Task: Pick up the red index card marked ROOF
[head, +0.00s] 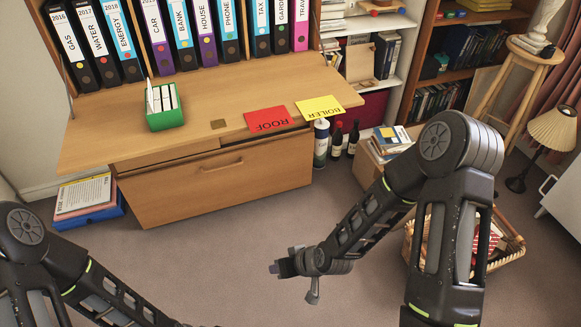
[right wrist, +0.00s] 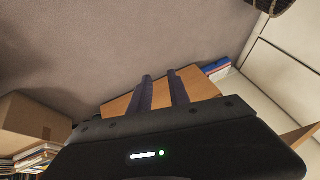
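The red index card (head: 268,118) marked ROOF lies flat on the desk top, its near side at the desk's front edge. Its lettering appears upside down in the head view. A yellow card (head: 321,107) marked BOILER lies just to its right. My right gripper (head: 273,268) is in front of the desk, over the floor, well apart from the card. In the right wrist view its two fingers (right wrist: 161,76) stand apart with nothing between them, wooden furniture showing beyond. The card is not seen in that view. My left arm enters at lower left; its gripper is out of frame.
The desk (head: 110,143) holds a green card box (head: 166,119), with several binders (head: 180,37) behind. A drawer front (head: 215,180) is below. Bottles (head: 345,138) and a cardboard box (head: 367,165) stand right. A wicker basket (head: 510,246) sits behind my right arm. Floor before the desk is clear.

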